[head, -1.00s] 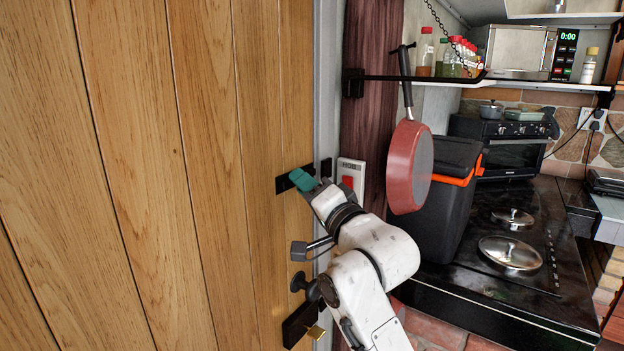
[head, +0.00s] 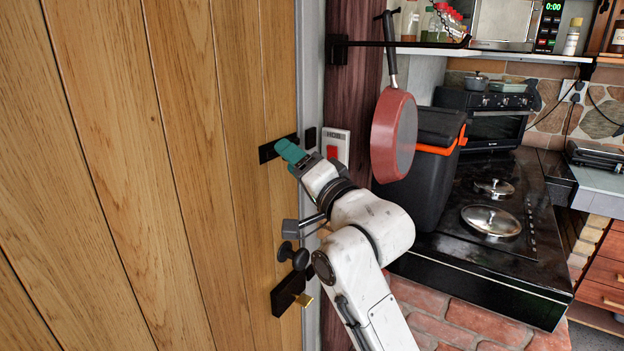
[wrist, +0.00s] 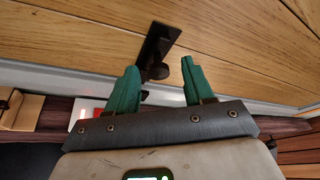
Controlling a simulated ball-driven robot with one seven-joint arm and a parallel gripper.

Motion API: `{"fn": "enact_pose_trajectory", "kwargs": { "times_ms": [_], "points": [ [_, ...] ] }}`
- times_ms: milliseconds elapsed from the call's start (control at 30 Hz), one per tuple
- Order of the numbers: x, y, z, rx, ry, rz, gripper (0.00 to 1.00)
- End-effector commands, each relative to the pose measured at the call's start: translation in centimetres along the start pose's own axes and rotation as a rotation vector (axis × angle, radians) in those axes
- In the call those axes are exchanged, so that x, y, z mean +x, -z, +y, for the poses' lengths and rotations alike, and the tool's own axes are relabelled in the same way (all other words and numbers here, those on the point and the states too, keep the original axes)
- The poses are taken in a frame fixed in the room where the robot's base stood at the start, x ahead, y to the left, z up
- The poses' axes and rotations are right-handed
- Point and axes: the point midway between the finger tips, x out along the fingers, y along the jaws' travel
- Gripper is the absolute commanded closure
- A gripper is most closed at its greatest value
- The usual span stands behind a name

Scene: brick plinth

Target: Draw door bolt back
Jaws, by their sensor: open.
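The wooden door (head: 170,180) fills the left of the head view. The black door bolt (head: 268,151) is mounted near the door's right edge, partly hidden behind my gripper. In the wrist view the bolt's dark plate and round knob (wrist: 155,70) lie beyond the fingertips, between the two fingers in the picture. My gripper (wrist: 157,82) has green fingers spread apart with nothing between them. It also shows in the head view (head: 290,153), right at the bolt. I cannot tell whether a finger touches the bolt.
A black knob (head: 293,256) and a lock with a brass handle (head: 288,290) sit lower on the door. A red-buttoned wall switch (head: 335,147) is just right of my gripper. A red pan (head: 394,135) hangs nearby, before a black bin (head: 425,170).

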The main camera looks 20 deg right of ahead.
Motion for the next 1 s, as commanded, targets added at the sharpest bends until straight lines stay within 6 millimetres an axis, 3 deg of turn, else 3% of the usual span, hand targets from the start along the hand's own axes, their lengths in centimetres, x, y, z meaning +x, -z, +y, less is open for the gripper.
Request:
{"fn": "enact_pose_trajectory", "kwargs": {
  "times_ms": [200, 433, 1000],
  "points": [
    [-4.4, -0.2, 0.2, 0.001, 0.002, 0.002, 0.48],
    [-7.6, -0.2, 0.1, 0.000, 0.002, 0.000, 0.48],
    [-8.4, -0.1, -0.1, 0.000, 0.002, -0.001, 0.48]
  ]
}}
